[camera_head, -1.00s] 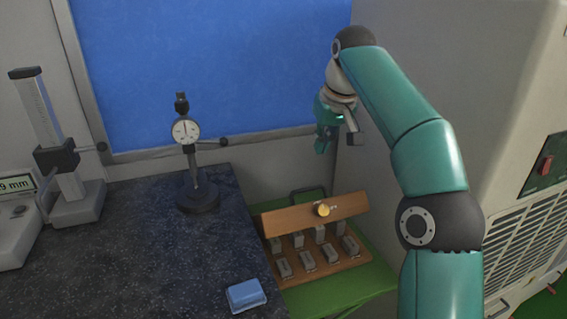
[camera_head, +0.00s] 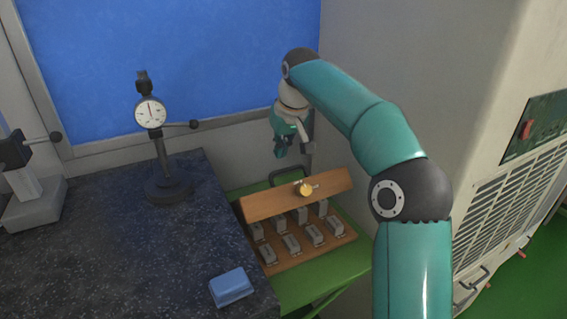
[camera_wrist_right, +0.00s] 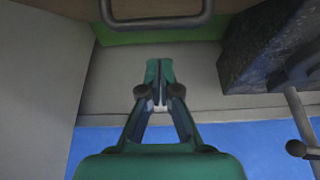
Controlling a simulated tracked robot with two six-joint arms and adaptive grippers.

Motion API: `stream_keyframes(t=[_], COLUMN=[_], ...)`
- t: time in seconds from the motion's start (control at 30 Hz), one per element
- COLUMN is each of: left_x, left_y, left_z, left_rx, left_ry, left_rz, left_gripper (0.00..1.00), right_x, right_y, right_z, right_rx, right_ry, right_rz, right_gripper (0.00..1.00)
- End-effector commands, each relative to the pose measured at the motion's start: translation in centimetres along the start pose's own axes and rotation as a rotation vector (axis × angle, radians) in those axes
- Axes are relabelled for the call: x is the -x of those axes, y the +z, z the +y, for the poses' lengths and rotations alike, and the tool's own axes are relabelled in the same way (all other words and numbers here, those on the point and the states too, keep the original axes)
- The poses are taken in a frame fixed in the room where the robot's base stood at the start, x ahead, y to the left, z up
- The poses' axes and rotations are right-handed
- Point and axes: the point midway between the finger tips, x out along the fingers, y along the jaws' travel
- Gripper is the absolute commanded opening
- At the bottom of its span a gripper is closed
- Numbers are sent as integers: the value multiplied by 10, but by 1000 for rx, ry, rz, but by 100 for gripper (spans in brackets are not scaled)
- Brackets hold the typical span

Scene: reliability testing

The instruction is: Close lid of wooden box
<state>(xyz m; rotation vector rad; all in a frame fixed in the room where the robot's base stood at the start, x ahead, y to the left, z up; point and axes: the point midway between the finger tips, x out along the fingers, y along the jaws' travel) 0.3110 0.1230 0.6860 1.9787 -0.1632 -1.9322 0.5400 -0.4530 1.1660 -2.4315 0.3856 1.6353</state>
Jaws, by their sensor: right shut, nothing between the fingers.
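The wooden box (camera_head: 262,268) sits on a green cart beside the dark stone table. Its lid (camera_head: 262,203) is raised and tilted, with a round brass-coloured piece (camera_head: 304,188) on its face. Several grey metal blocks (camera_head: 291,244) stand in rows in the box. My right gripper (camera_head: 279,152) hangs above and behind the lid, near the wall, touching nothing. In the right wrist view my right gripper (camera_wrist_right: 160,66) is shut and empty, its fingertips together. My left gripper shows in neither view.
The stone table (camera_head: 110,250) holds a dial gauge stand (camera_head: 168,188) and a blue case (camera_head: 231,287). A large beige cabinet (camera_head: 425,90) stands on the right.

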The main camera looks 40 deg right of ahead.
Motion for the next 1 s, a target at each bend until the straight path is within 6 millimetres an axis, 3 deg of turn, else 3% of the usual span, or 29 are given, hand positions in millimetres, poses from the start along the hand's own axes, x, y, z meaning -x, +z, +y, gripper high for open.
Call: stream_keyframes(t=[0.3, 0.77, 1.0], left_x=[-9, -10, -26], left_y=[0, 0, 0], left_z=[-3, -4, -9], left_rx=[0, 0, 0], left_ry=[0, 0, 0], left_rz=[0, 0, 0], left_gripper=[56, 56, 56], right_x=[-6, -6, -10], right_y=[23, 24, 30], right_z=[0, -2, -8], right_rx=[-1, 2, 14], right_ry=[0, -1, -7], right_rz=[-2, 1, 34], right_gripper=[0, 0, 0])
